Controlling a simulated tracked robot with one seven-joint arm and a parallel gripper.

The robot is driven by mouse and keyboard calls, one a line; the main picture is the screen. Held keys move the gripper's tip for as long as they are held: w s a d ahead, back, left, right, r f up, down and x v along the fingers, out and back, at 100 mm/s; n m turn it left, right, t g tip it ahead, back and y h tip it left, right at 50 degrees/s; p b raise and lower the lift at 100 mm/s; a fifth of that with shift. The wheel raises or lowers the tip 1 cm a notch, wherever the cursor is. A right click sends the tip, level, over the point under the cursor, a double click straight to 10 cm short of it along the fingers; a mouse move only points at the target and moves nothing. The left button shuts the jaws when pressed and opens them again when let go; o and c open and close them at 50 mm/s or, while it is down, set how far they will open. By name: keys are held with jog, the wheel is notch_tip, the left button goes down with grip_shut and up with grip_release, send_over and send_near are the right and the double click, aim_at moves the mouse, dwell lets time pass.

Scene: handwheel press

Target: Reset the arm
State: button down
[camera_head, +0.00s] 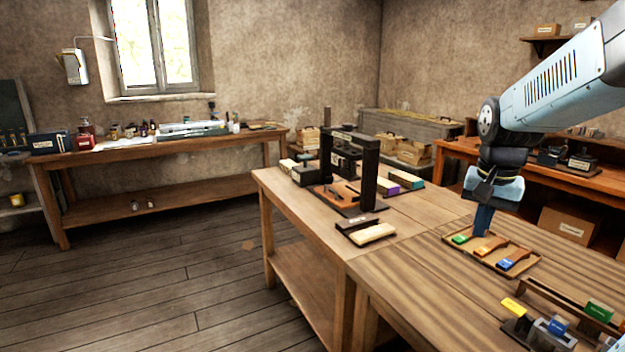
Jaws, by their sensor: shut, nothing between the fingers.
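My arm (560,85) reaches in from the right edge of the view. My gripper (483,222) points down at the end of it, over the right part of the wooden table. It is shut and empty. Its tips are at the back of a shallow wooden tray (508,268) that holds small pieces with green, orange and blue parts. I cannot tell whether the tips touch the tray or a piece in it. The black press frame (369,172) stands upright on the table to the left of my gripper.
A pale block (374,234) lies in front of the press. Coloured blocks (402,181) lie behind it. A rack with coloured pieces (552,322) is at the lower right. A workbench (160,188) stands along the back left wall. The wooden floor (170,290) at left is clear.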

jog(key=s+a+r+n+t, duration=0.3)
jog(key=s+a+n, duration=0.3)
jog(key=s+a, duration=0.3)
jog(key=shift+s+a+r+n+t, duration=0.2)
jog(key=shift+s+a+n+t, duration=0.15)
jog(key=shift+s, duration=0.95)
